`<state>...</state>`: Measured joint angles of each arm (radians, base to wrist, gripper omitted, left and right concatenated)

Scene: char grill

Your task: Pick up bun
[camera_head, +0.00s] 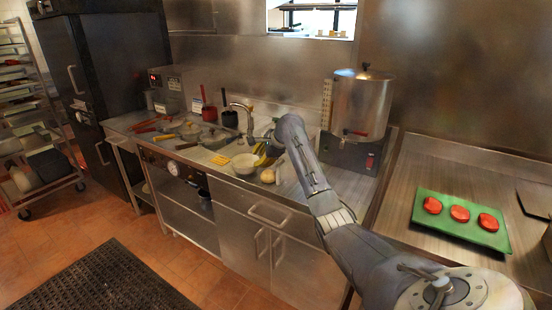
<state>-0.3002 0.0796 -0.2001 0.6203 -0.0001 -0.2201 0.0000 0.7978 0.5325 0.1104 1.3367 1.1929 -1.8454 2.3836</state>
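My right arm comes in from the lower right and reaches over the steel counter. My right gripper (267,150) points down near the counter's front edge, left of the steel urn. It is small and partly hidden by my own wrist, so its opening cannot be made out. A small round tan item (268,176), possibly a bun, lies on the counter just below the gripper in the picture. A pale bowl (245,164) stands left of it. Some yellow shows beside the gripper; what it belongs to is unclear. My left gripper is not in view.
The counter holds pans (214,139), red-handled utensils and dark pots (230,119) to the left. A steel urn (361,104) stands right of the gripper. A green tray (462,232) with three red patties lies on the right-hand surface. A rack (40,110) stands far left.

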